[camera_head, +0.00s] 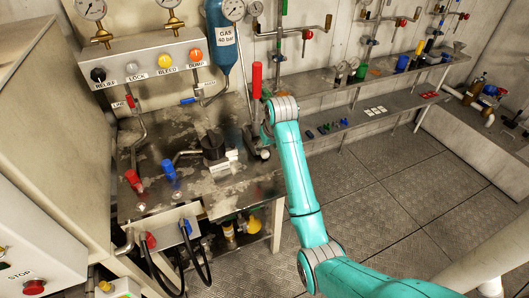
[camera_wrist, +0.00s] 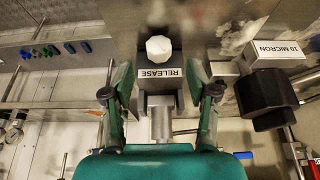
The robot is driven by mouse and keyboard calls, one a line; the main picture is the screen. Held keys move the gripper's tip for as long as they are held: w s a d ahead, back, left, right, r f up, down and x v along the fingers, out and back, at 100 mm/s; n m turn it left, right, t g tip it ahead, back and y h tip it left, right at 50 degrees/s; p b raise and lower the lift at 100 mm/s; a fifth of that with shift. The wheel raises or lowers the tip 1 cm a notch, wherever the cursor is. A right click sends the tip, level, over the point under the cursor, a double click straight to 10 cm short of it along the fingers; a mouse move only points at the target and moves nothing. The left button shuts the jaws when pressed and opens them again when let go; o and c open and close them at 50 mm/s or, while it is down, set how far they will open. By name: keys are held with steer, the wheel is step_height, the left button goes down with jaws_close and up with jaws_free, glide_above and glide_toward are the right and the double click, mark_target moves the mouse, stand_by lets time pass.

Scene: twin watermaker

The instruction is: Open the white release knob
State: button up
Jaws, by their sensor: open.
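The white release knob (camera_wrist: 158,47) shows in the wrist view, just above an upside-down RELEASE label (camera_wrist: 160,73) on a grey metal block. My gripper (camera_wrist: 159,77) is open, with one dark green finger to each side of the block and nothing held between them. The knob lies beyond the fingertips, near the middle of the gap, and the fingers do not appear to touch it. In the head view my teal arm reaches to the right end of the metal bench (camera_head: 190,200).
A black fitting (camera_wrist: 268,97) with a 10 MICRON label stands right of my gripper. In the head view, a red-handled upright lever (camera_head: 256,80) rises close behind my arm. A panel with several coloured knobs (camera_head: 150,62) is at the upper left. Open floor (camera_head: 400,190) lies right.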

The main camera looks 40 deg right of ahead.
mark_target(264, 153)
steer(key=shift+x, duration=2.25)
jaws_close()
steer(key=shift+a+h, duration=0.25)
steer(key=shift+h, duration=0.55)
steer(key=shift+w+f+n+g+h, duration=0.1)
steer(key=shift+n+g+h, duration=0.35)
steer(key=shift+h, duration=0.85)
